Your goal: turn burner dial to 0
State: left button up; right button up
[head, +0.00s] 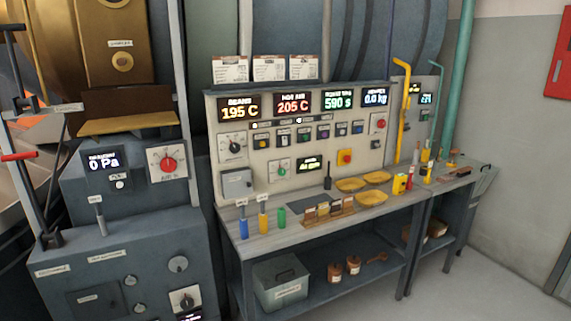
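Several dials are in view, and their labels are too small to read, so I cannot tell which is the burner dial. A dark knob on a white plate (233,146) is at the left of the grey control panel, below the "195 C" display. A smaller dial (281,169) is lower on the same panel. A red knob on a white plate (168,162) is on the grey machine at left, beside the "0 Pa" display. Another dial (186,301) is low on the left cabinet. Their settings are not legible. Neither of my grippers is in view.
The control panel (300,190) stands behind a grey bench (335,227) holding yellow dishes (371,198), colored cylinders (263,222) and a wooden rack (327,218). A lever (99,217) rises from the left cabinet. Floor at lower right is clear.

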aim_at(234, 148)
jog(key=i+l+u, duration=0.15)
jog(key=i+u, duration=0.3)
jog(key=i, duration=0.15)
jog(key=i+l+z, duration=0.15)
jog(key=z, duration=0.3)
jog(key=i+l+u, duration=0.15)
jog(key=i, duration=0.25)
jog(key=i+j+u, duration=0.1)
jog(key=u, duration=0.3)
jog(key=i+u, duration=0.25)
jog(key=u, duration=0.15)
jog(key=i+u, duration=0.2)
jog(key=u, duration=0.2)
jog(key=i+u, duration=0.15)
jog(key=u, duration=0.25)
